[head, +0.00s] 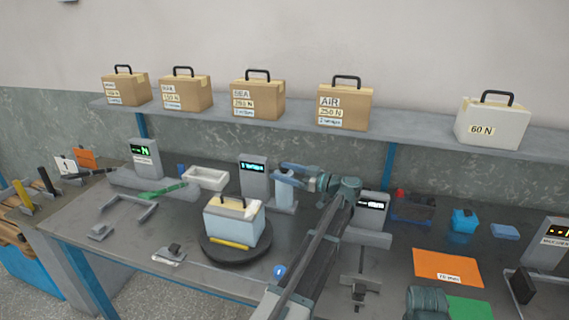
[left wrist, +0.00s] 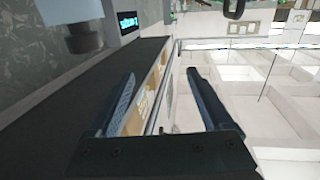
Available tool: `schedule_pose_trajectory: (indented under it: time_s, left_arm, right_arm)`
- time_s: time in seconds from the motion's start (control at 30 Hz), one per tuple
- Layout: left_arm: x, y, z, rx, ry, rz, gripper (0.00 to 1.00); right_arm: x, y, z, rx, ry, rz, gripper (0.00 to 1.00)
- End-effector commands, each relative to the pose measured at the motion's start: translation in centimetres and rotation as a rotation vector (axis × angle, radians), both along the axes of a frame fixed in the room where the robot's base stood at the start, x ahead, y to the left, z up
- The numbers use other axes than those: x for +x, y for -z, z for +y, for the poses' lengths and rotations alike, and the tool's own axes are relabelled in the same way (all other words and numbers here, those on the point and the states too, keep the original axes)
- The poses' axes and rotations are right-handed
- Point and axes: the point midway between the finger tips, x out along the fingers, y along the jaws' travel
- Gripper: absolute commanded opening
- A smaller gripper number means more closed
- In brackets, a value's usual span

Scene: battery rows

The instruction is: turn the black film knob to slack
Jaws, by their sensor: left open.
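I cannot tell for sure which part is the film knob. Small dark fittings show in the head view: a black lever-like piece on a pale base (head: 172,252), a dark piece on a stand (head: 359,291) and a black paddle (head: 522,286). My left arm reaches up across the bench in the head view, and its wrist end (head: 318,181) is beside a pale blue post (head: 285,190). In the left wrist view my left gripper (left wrist: 161,76) has its two fingers spread, with nothing between them. My right gripper does not show.
A pale blue case (head: 234,228) sits on a black round turntable (head: 208,255). Displays stand behind it, one with green text (head: 144,156). A white tray (head: 206,177) and an orange sheet (head: 447,267) lie on the bench. A shelf (head: 220,117) above carries several cases.

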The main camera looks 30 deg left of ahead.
Motion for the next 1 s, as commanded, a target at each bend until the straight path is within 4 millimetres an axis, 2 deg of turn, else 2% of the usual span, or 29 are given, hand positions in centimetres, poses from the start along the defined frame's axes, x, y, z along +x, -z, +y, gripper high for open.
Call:
schedule_pose_trajectory:
  time_s: [0.03, 0.1, 0.3, 1.0]
  left_arm:
    - [-1.2, -0.2, -0.6, 0.000, 0.002, 0.000, 0.84]
    - [-2.2, -0.3, -1.2, 0.000, 0.002, 0.000, 0.84]
    - [-3.8, -0.4, -2.3, 0.000, 0.001, 0.000, 0.84]
    - [-4.1, -0.5, -2.6, 0.000, 0.000, 0.000, 0.84]
  right_arm:
    - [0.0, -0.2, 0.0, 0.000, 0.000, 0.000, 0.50]
    - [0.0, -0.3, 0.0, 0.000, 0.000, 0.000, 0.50]
    - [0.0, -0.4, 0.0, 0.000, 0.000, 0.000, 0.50]
    - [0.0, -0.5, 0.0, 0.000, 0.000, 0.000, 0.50]
